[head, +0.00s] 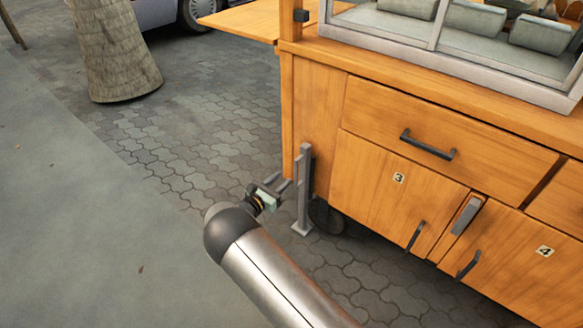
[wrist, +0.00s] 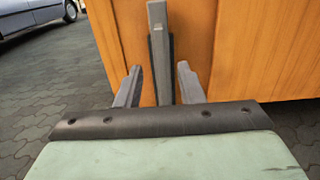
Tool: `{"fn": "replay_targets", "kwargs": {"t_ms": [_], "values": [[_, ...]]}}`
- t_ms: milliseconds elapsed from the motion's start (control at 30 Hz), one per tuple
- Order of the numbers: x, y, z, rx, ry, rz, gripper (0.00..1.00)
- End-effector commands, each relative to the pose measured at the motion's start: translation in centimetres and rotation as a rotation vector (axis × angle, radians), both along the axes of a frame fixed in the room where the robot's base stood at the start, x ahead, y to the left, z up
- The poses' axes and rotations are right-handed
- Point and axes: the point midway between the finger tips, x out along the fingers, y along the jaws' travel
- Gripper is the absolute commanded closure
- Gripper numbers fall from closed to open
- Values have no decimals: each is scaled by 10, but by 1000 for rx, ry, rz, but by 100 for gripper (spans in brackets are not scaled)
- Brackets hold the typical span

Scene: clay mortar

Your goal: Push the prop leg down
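The prop leg (head: 304,185) is a grey upright metal post with a flat foot at its lower end, at the cart's left front corner. I cannot tell whether the foot touches the paving. My gripper (head: 287,183) is at the post's left side, around its middle height. In the wrist view the post (wrist: 160,45) stands upright beyond and between the two grey fingers of my gripper (wrist: 160,85). The fingers are apart, with a gap on each side of the post. The post's lower part is hidden there behind the gripper body.
The wooden cart (head: 316,110) has drawers and numbered doors with dark handles. A dark wheel (head: 327,215) is just behind the leg. A side shelf (head: 243,20) juts out at upper left. A tree trunk (head: 117,50) and a car (head: 160,12) are farther back. The paving on the left is clear.

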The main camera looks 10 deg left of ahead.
Motion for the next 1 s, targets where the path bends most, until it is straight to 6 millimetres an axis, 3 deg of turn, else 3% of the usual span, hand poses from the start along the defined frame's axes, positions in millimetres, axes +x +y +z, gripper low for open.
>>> {"fn": "replay_targets", "kwargs": {"t_ms": [200,400,1000], "values": [[-42,19,1,-1,3,3,65],[-59,26,0,-1,2,1,65],[-60,25,2,4,2,-6,65]]}}
